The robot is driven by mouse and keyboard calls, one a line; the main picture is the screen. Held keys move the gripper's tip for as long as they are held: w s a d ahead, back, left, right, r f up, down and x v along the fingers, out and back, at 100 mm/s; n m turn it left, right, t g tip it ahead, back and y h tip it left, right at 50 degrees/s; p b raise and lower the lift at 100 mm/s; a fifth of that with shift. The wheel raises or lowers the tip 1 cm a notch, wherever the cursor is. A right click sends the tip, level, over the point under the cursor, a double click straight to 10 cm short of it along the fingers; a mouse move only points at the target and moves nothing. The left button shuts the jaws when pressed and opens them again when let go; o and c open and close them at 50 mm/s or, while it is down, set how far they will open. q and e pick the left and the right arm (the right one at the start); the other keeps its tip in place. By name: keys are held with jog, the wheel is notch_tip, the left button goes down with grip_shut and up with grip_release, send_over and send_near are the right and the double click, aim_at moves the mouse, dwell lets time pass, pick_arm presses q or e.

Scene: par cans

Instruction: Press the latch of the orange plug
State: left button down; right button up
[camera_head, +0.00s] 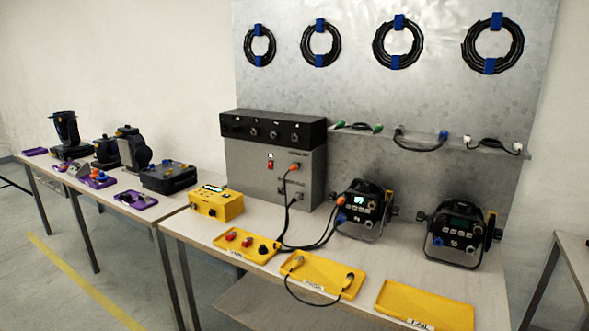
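Two orange plugs show. One orange plug (294,166) sits at the front of the grey box (262,172), with a black cable hanging from it. The other orange plug (341,201) is at the left side of the nearer-left par can (361,212), whose display is lit green. A black cable runs from it down to the table. The latch is too small to make out on either plug. Neither of my grippers is in view.
A second par can (459,232) stands to the right. Yellow trays line the front: one with several small parts (232,251), one with a cable (322,283), and an empty FAIL tray (425,303). A yellow tester (215,203) stands left. A shelf (430,140) holds short cables.

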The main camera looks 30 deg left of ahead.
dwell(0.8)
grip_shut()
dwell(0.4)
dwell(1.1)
